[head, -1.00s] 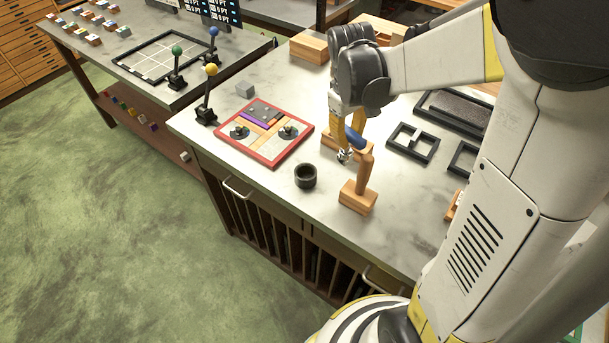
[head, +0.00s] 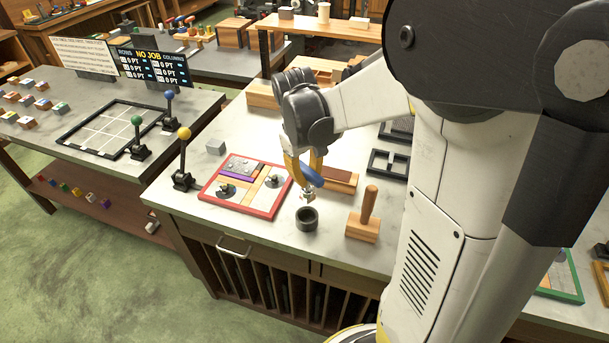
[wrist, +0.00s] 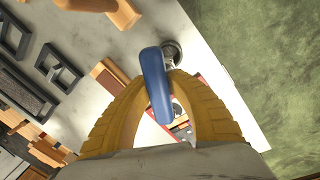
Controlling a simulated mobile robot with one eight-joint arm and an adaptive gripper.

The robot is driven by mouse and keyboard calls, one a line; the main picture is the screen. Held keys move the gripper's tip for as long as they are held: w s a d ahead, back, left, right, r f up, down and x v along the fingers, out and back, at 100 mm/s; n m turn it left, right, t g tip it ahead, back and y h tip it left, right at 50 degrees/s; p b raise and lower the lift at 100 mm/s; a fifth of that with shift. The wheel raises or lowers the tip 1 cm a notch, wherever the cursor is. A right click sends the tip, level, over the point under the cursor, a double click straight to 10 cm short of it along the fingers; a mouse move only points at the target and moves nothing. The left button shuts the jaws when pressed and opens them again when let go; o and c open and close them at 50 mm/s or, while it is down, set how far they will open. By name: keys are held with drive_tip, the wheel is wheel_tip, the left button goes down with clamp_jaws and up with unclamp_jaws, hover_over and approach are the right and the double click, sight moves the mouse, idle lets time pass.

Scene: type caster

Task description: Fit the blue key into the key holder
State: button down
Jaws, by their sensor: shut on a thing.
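My gripper (head: 304,168) has yellow fingers and is shut on the blue key (head: 311,178). The key's blue handle (wrist: 153,75) lies between the fingertips in the wrist view. Its silvery metal end (head: 307,194) points down in the head view. A dark round cup (head: 307,220), which looks like the key holder, stands on the bench just below that end. The key appears held above the cup, with a small gap in the head view.
A wooden block with an upright handle (head: 363,228) stands right of the cup. A red-framed puzzle board (head: 217,202) lies to the left, with a yellow-knobbed lever (head: 183,155) beyond it. A brown wooden block (head: 342,179) lies behind the key. The bench's front edge is close to the cup.

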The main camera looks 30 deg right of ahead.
sight(307, 189)
drive_tip(key=shift+f+b, duration=2.3)
drive_tip(key=shift+f, duration=0.65)
drive_tip(key=shift+f+b, duration=1.9)
drive_tip(key=shift+f, duration=0.4)
drive_tip(key=c, duration=1.2)
unclamp_jaws()
drive_tip(key=shift+c, duration=0.2)
drive_tip(key=r, duration=0.4)
drive_tip(key=a+r, duration=0.1)
drive_tip(key=r, duration=0.7)
drive_tip(key=shift+s+a, duration=0.1)
drive_tip(key=shift+a, duration=0.25)
drive_tip(key=s+a+f+m+t+y, duration=0.1)
drive_tip(key=s+a+t, duration=0.6)
drive_tip(key=s+a, duration=0.3)
drive_tip(key=shift+s+a+f+m+y, duration=0.25)
drive_tip(key=shift+s+a+m+y, duration=0.05)
drive_tip(key=shift+a, duration=0.65)
